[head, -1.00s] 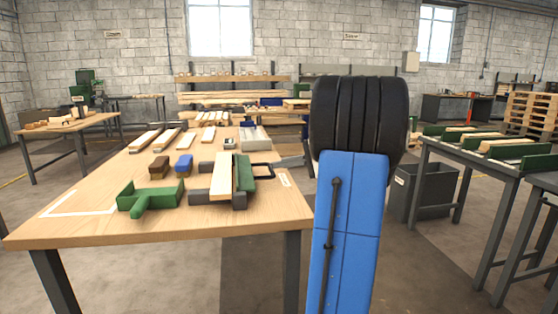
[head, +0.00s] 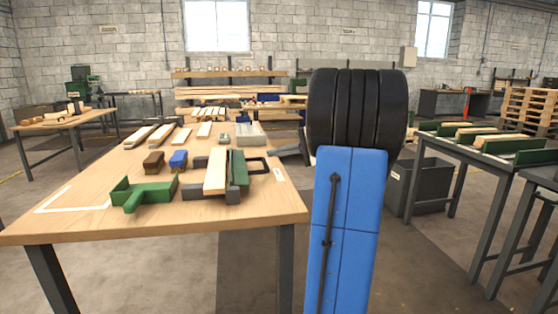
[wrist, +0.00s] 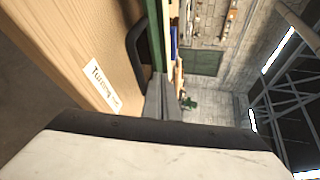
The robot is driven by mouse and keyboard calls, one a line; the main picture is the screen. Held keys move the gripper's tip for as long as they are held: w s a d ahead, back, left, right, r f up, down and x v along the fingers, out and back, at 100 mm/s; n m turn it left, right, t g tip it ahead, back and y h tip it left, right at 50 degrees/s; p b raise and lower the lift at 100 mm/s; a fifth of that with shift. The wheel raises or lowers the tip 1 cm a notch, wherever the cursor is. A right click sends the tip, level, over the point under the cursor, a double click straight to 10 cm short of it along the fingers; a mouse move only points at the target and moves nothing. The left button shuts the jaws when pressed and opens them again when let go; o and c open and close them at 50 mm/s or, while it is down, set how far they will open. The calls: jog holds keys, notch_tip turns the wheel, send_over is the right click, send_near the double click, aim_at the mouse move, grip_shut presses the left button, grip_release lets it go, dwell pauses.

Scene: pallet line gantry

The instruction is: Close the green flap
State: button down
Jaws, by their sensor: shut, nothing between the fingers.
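The green flap (head: 239,168) is a long narrow board along the right side of a pale timber piece (head: 216,172), in a dark grey fixture (head: 232,196) on the wooden table. It looks raised; its exact angle is unclear. A black loop handle (head: 264,166) lies just right of it. In the wrist view the flap (wrist: 155,32) is a green strip at the top, beside the handle (wrist: 134,48). My gripper (wrist: 160,78) is shut and empty, with its tips close to the flap and handle; contact cannot be told. In the head view my arm hides most of it.
A label (head: 279,174) marks the right edge. A dark bin (head: 425,190) stands right of my arm.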

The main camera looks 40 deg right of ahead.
jog(key=v, duration=1)
jog(key=shift+d+r, duration=0.2)
jog(key=shift+s, duration=0.1)
